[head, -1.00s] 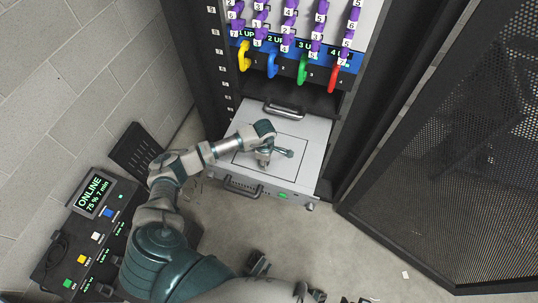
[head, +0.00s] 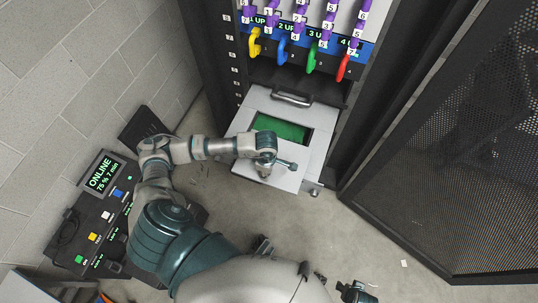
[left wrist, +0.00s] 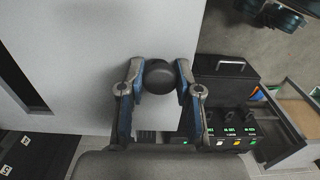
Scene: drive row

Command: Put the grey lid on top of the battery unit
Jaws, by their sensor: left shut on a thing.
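My left gripper (head: 265,168) is shut on the knob of the grey lid (head: 290,182). The lid is over the unit's front part and hides its front face; the opening behind is partly uncovered. In the left wrist view the fingers (left wrist: 158,85) close around the dark round knob (left wrist: 159,76), with the flat lid (left wrist: 75,60) beyond. I cannot tell how high the lid is.
The rack above holds yellow, blue, green and red handles (head: 311,57). A perforated black door (head: 455,130) stands open at the right. At the left, a black console (head: 98,205) with a lit ONLINE display stands by the block wall. Floor (head: 370,245) in front is mostly clear.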

